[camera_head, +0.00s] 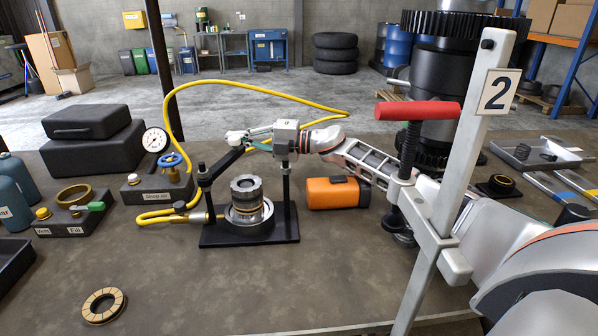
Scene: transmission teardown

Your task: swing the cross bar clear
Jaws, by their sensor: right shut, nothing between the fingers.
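The press fixture (215,238) stands mid-table on a black base, with a left post (207,205) and a right post (286,188). The black cross bar (224,166) runs from the top of the left post up and rightward, toward the fingers. A stacked metal clutch drum (246,196) stands upright in the fixture between the posts. My right gripper (234,138) comes in from the right, above and behind the drum. Its fingers are shut and empty, close to the bar's far end; I cannot tell whether they touch it. My left gripper is out of view.
A yellow hose (262,93) loops from the shop-air block (157,188) behind the fixture. An orange cylinder (333,193) lies right of it. A stand marked 2 (465,150) with a red handle (418,110) rises in front of my right arm. The front table is mostly clear.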

